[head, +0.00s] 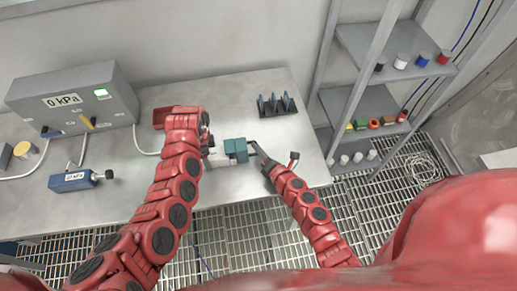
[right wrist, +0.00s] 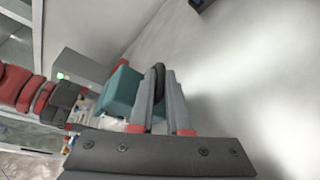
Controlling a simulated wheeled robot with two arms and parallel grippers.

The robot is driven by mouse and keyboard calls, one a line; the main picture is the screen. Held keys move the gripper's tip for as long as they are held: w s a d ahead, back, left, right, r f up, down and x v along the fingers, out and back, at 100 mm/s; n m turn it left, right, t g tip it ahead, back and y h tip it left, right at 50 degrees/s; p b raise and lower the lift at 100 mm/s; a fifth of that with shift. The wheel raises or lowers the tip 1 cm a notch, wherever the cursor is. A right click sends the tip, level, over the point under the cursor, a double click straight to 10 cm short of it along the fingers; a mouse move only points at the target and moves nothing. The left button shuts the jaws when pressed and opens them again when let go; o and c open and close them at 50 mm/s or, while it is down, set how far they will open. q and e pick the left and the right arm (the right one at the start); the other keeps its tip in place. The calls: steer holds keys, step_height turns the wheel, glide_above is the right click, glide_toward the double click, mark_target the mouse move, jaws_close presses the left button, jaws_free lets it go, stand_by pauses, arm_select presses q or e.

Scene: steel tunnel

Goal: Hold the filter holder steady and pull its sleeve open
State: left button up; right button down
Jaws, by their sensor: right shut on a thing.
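The filter holder shows as a teal block (head: 236,149) over the front part of the bench; it also shows in the right wrist view (right wrist: 121,92). A dark rounded end piece (right wrist: 159,82), seemingly its sleeve end, sits between the fingers of my right gripper (head: 256,150), which is shut on it from the right side. My left gripper (head: 211,150) is at the holder's left side, near a pale part. My left arm covers much of it, so I cannot tell whether its fingers grip the holder.
A grey box marked 0 kPa (head: 75,100) stands at the back left of the bench, with a blue device (head: 73,181) in front. A dark rack with blue pieces (head: 277,105) stands behind the holder. Shelves (head: 370,85) with coloured items are at right. Bare bench lies around the rack.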

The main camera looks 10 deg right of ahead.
steer(key=d, duration=0.4)
steer(key=shift+d, duration=0.3)
steer(key=c, duration=0.9)
jaws_free()
steer(key=shift+a, duration=0.1)
steer(key=v, duration=1.2)
steer(key=shift+f, duration=0.1)
arm_select(q)
steer(key=o, duration=1.5)
